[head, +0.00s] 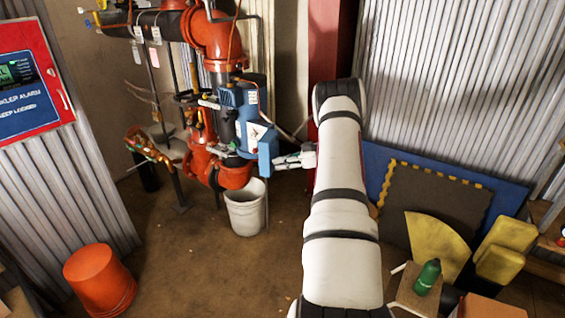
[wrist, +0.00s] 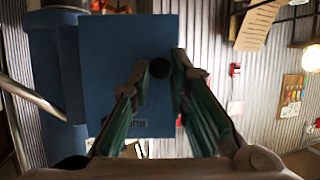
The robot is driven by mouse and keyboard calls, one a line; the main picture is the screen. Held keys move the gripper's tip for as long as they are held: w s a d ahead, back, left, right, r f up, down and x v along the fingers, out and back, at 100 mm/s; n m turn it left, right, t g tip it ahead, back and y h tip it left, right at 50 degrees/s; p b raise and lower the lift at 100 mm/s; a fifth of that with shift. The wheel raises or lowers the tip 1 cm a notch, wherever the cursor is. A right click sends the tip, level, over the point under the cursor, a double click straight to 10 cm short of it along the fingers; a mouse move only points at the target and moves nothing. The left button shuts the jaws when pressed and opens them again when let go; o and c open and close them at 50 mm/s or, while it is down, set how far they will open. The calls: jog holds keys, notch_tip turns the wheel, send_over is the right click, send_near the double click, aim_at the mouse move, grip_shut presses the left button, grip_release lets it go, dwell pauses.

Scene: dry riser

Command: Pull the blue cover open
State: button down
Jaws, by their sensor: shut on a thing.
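The blue cover (head: 267,154) is a flat panel on the blue box (head: 240,115), which is mounted on the red pipework. In the head view my gripper (head: 290,161) reaches it from the right. In the wrist view the blue cover (wrist: 110,65) fills the middle left and seems to stand out from the box behind it. My gripper (wrist: 160,68) has its fingertips on either side of a dark round knob (wrist: 160,68) on the cover and is shut on it. My fingers hide part of the cover's lower area.
A white bucket (head: 246,208) stands on the floor below the pipes. An orange bucket (head: 100,280) is at the lower left. A red alarm panel (head: 30,85) hangs on the left wall. Yellow blocks (head: 503,250) and a green bottle (head: 428,276) are at the right.

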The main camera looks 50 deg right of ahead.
jog(key=shift+w+a, duration=0.1)
jog(key=c, duration=1.5)
grip_release()
jog(key=v, duration=1.2)
